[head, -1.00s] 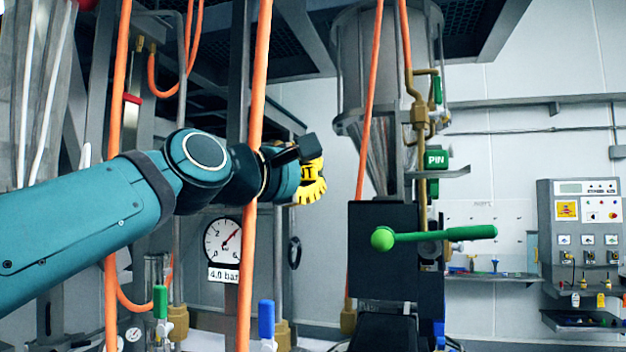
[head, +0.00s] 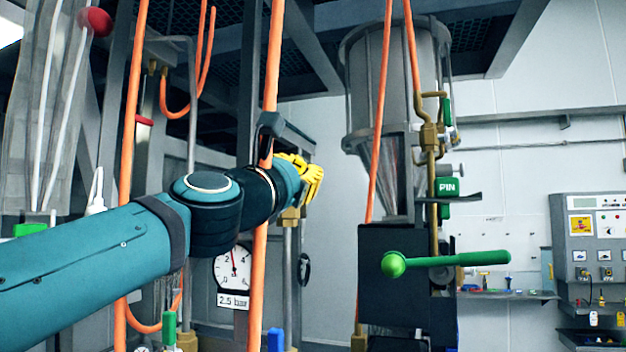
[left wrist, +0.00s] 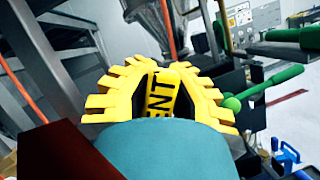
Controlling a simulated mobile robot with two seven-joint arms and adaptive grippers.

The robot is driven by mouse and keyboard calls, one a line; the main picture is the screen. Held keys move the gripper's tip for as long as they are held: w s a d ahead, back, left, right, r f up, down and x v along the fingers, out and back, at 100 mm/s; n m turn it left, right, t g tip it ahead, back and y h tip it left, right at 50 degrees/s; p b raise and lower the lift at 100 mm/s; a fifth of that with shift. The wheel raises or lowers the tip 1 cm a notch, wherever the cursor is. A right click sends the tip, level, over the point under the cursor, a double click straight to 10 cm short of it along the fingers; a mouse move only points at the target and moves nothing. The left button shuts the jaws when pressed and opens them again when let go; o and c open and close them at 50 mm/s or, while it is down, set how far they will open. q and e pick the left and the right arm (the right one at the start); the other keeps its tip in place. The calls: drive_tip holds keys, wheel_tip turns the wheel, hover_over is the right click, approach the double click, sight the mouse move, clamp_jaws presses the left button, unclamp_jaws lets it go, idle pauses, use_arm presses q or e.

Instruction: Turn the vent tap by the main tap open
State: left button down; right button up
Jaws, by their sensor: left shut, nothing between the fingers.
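My left gripper (head: 312,174) has yellow toothed fingers and is at the centre left of the head view, past an orange hose. In the left wrist view my left gripper (left wrist: 165,68) has its fingers curved toward each other. A yellow tag (left wrist: 160,93) reading "ENT", its first letter hidden, shows between and behind the fingers, with dark gaps at its sides. The fingers hide most of the vent tap, so its handle angle and any contact cannot be told. The gauge (head: 233,266) below reads 2.5 bar. My right gripper is out of view.
Orange hoses (head: 272,60) hang close to my left arm. A green lever (head: 455,259) sticks out from a dark box (head: 378,290) to the right. A blue tap handle (head: 276,339) and a green one (head: 169,328) stand below. A control panel (head: 590,225) is far right.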

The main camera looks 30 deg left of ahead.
use_arm(q)
drive_tip(key=shift+s+a+r+n+y+b, duration=0.15)
drive_tip(key=shift+a+n+y, duration=0.5)
drive_tip(key=shift+n, duration=0.8)
drive_tip(key=shift+s+a+r+n+y+b, duration=0.15)
drive_tip(key=shift+a+n+y+b, duration=0.2)
drive_tip(key=shift+n+y, duration=0.8)
drive_tip(key=shift+s+a+r+n+y+b, duration=0.15)
drive_tip(key=shift+a+n+y, duration=0.4)
drive_tip(key=shift+n, duration=1.15)
drive_tip(key=c, duration=1.3)
unclamp_jaws()
drive_tip(key=shift+s, duration=0.15)
drive_tip(key=o, duration=0.5)
drive_tip(key=shift+s+a, duration=0.1)
drive_tip(key=shift+s, duration=0.25)
drive_tip(key=v, duration=1.1)
drive_tip(key=shift+s+f, duration=0.2)
